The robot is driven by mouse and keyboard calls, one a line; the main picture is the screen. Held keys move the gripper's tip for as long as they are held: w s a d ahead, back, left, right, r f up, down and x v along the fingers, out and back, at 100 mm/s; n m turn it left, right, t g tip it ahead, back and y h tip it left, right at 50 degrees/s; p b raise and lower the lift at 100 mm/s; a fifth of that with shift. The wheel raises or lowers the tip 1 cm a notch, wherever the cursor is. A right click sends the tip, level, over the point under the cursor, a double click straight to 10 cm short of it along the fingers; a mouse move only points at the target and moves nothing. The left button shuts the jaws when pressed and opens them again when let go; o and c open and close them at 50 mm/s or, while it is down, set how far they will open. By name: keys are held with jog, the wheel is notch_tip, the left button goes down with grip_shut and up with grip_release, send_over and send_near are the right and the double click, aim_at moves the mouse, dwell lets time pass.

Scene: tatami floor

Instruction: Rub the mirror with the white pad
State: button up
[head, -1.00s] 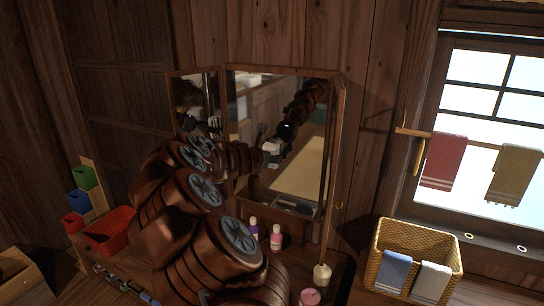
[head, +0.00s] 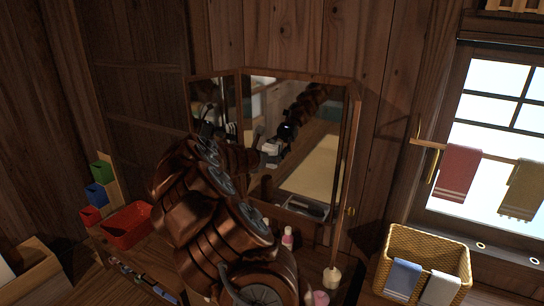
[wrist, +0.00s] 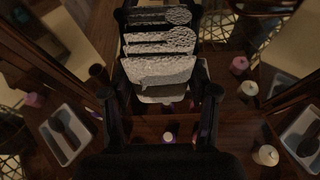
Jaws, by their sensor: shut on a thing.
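The mirror (head: 318,135) is a wood-framed folding mirror against the plank wall, with a narrow side panel (head: 204,95) on its left. In the head view my arm hides my gripper and the pad; a pale shape at an arm's end shows as a reflection in the main panel. In the wrist view my gripper (wrist: 160,84) is shut on the white pad (wrist: 158,71), a pale textured block between the dark fingers. Similar pale strips show beyond it, probably reflections. I cannot tell whether the pad touches the glass.
A red bin (head: 127,226) is left; a wicker basket with cloths (head: 430,243) is right, under a towel rail.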

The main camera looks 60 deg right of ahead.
jog(key=shift+w+r+p, duration=0.15)
jog(key=shift+w+p, duration=0.15)
jog(key=shift+w, duration=0.5)
jog(key=shift+a, duration=0.15)
jog(key=shift+s+a, duration=0.15)
jog(key=shift+a, duration=2.7)
jog(key=shift+s+a, duration=0.1)
jog(key=shift+a, duration=1.4)
